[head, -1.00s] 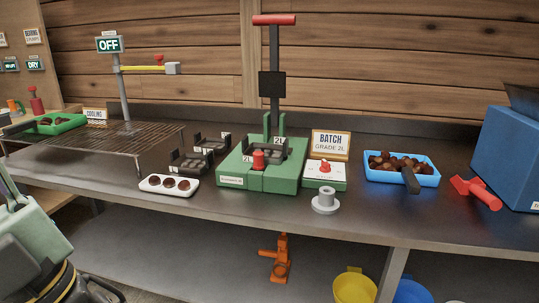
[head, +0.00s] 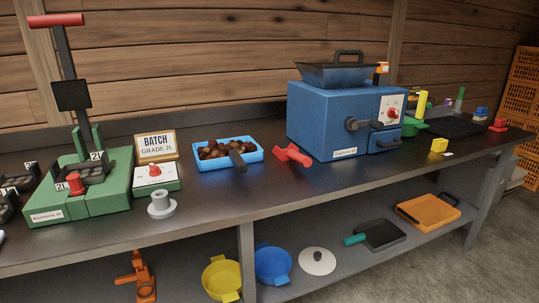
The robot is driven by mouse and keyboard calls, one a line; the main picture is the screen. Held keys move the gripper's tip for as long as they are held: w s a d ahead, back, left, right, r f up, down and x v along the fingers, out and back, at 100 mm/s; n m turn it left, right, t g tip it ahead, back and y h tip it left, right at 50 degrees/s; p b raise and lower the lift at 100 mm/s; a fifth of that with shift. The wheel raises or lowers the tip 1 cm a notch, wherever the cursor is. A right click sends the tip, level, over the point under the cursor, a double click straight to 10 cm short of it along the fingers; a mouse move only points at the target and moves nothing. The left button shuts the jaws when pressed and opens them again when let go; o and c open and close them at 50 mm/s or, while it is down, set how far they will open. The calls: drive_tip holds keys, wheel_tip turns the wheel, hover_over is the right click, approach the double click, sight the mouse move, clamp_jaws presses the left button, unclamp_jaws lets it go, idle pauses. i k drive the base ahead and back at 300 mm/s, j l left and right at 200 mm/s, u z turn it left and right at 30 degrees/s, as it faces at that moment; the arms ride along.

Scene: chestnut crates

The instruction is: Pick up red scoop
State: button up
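The red scoop (head: 292,155) lies on the dark bench top in the head view. It sits between the blue tray of chestnuts and the blue machine, close to the machine's left side. Its wider end points toward the lower right and its narrower end toward the upper left. Nothing covers it. My gripper is not in the head view now.
A blue tray (head: 204,164) of chestnuts with a dark-handled tool is left of the scoop. The blue machine (head: 324,113) stands to its right. A grey spool (head: 161,206) and green press (head: 107,199) are further left. Bench top in front of the scoop is clear.

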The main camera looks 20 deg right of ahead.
sight(291, 153)
drive_tip(key=z, duration=1.3)
drive_tip(key=i+j+z, duration=0.15)
drive_tip(key=z, duration=0.35)
drive_tip(key=i+j+z, duration=0.1)
drive_tip(key=j+z, duration=0.35)
drive_tip(key=i+j, duration=0.1)
drive_tip(key=j, duration=0.3)
drive_tip(key=i+j, duration=0.1)
drive_tip(key=j, duration=0.3)
